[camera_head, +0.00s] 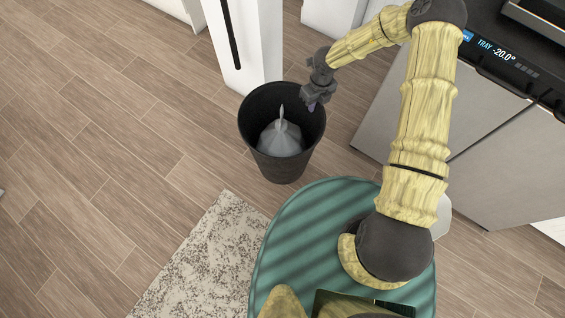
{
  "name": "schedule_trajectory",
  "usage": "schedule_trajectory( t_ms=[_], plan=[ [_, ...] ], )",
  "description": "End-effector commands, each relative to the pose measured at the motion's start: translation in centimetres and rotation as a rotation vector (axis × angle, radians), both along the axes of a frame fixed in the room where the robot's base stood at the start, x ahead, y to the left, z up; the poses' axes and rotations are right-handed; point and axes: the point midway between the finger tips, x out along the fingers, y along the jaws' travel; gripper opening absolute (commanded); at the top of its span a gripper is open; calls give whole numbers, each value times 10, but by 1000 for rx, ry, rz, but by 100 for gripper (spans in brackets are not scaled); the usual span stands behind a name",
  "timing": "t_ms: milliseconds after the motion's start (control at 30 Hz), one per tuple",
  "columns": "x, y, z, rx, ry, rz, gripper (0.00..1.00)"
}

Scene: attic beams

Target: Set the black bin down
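The black bin (282,168) is upright beside a white cabinet, near the middle of the camera_head view. A grey, pointed, bag-like thing (281,138) is inside it. My gripper (311,105) is at the bin's right rim, with its fingertips pointing down and overlapping the rim in the picture. The fingers are small and dark here, so I cannot tell whether they pinch the rim or are apart. I also cannot tell whether the bin's base touches the floor.
A white cabinet (244,45) with a dark handle stands just behind the bin. A grey appliance (420,125) with a "TRAY -20.0°" display is on the right. A speckled rug (205,265) lies at the lower left. The wooden floor (110,130) is clear to the left.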

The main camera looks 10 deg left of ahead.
Motion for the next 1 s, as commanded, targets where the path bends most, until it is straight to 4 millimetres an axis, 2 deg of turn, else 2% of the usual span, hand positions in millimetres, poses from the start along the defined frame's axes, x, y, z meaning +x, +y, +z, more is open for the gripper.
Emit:
schedule_trajectory(
  t_ms=[267,600,700,1000],
  plan=[
    [-1,7,0,4,-1,12,0],
    [1,1,-41,4,-1,0,0],
    [2,-1,-47,4,-3,-2,0],
    [2,-1,-47,4,-3,-2,0]
  ],
)
